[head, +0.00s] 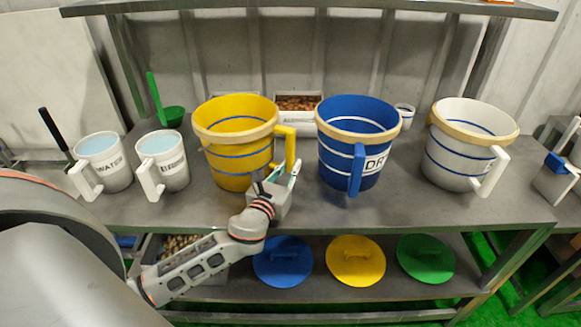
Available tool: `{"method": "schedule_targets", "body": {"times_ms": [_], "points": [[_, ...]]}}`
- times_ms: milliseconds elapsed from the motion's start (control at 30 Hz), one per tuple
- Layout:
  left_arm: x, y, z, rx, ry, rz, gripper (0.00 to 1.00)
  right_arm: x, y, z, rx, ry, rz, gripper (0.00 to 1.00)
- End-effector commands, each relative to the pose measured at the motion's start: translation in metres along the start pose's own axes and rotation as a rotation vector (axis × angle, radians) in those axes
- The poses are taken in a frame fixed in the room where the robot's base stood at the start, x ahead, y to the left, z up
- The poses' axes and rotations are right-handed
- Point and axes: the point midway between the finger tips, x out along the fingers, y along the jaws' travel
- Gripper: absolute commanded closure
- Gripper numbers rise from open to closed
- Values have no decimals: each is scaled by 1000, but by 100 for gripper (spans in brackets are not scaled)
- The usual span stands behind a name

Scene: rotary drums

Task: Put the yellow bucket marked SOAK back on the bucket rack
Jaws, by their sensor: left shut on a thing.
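The yellow bucket (238,158) with blue bands and a tan rim stands upright at the middle left of the grey bench; no SOAK mark shows on its visible side. Its yellow handle (291,143) is on its right side. My left gripper (279,178) is at the lower end of this handle and shut on it, in front of the bucket. I cannot tell whether the bucket's base touches the bench. No bucket rack can be told apart with certainty. My right gripper is not in view.
A blue bucket (336,162) marked DR stands close on the right, then a white bucket (450,160). Two white jugs, WATER (115,177) and BRINE (176,178), stand left. Blue, yellow and green lids lie on the lower shelf (320,285). Bare bench (405,205) shows between the right buckets.

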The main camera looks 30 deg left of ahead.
Motion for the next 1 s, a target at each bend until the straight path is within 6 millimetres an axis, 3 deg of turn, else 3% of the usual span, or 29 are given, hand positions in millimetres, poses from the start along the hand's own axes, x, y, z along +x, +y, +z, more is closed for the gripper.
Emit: {"method": "schedule_targets", "body": {"times_ms": [33, 67, 100, 133, 567, 1000], "points": [[0, 0, -1, 3, -2, 1, 100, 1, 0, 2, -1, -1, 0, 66], [0, 0, -3, 0, 1, 0, 83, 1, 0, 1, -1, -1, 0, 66], [0, 0, -2, 0, 1, 0, 73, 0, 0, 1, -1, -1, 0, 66], [0, 0, -2, 0, 1, 0, 69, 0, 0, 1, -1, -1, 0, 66], [-3, 0, 1, 0, 1, -1, 69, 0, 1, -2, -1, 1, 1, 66], [-83, 0, -1, 0, 4, -1, 69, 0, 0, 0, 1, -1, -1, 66]]}}
